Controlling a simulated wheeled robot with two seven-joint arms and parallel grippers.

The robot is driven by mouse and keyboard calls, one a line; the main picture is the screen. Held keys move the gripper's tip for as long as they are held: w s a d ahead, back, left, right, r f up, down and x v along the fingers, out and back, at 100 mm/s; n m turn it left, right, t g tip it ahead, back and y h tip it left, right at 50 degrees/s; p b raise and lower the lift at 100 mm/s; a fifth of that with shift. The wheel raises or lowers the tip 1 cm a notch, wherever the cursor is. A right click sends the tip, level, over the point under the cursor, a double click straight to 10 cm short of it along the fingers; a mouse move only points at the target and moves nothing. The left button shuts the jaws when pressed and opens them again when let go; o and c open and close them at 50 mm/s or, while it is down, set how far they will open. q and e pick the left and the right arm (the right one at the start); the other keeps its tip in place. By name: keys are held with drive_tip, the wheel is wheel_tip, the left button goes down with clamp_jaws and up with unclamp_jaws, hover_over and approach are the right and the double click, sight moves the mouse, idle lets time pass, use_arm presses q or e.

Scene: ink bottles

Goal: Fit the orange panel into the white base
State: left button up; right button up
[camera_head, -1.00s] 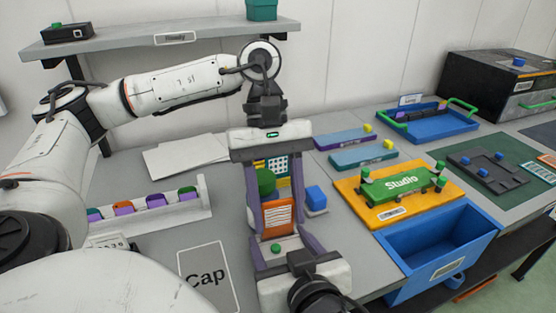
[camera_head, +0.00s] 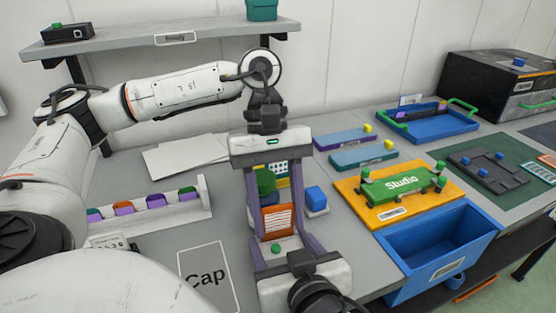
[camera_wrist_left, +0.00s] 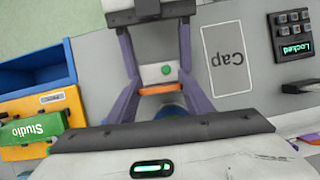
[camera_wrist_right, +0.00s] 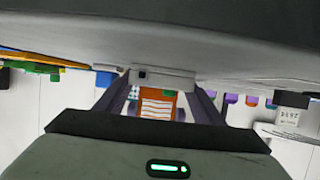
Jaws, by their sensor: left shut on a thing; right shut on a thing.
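The orange panel (camera_head: 277,220) with white lines stands upright in the head view, just above and behind the white base (camera_head: 290,246), which has a green button. My left gripper (camera_head: 280,208) reaches down from above and is shut on the panel's sides. My right gripper (camera_head: 285,250) comes from the front and is shut on the base. The left wrist view shows the base (camera_wrist_left: 152,72) and the panel's orange edge (camera_wrist_left: 158,90) close together. The right wrist view shows the panel (camera_wrist_right: 157,107) right against or very near the base (camera_wrist_right: 172,77); whether they touch is unclear.
A blue block (camera_head: 316,197) stands right of the panel, and a green rounded thing (camera_head: 266,182) behind it. A Cap card (camera_head: 207,278) lies at left. An orange board (camera_head: 362,207) with a green Studio piece and a blue bin (camera_head: 437,262) are at right.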

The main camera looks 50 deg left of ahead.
use_arm(q)
drive_tip(key=shift+f, duration=0.35)
idle(0.6)
drive_tip(key=o, duration=1.5)
drive_tip(key=shift+r, duration=4.05)
use_arm(e)
drive_tip(key=o, duration=1.2)
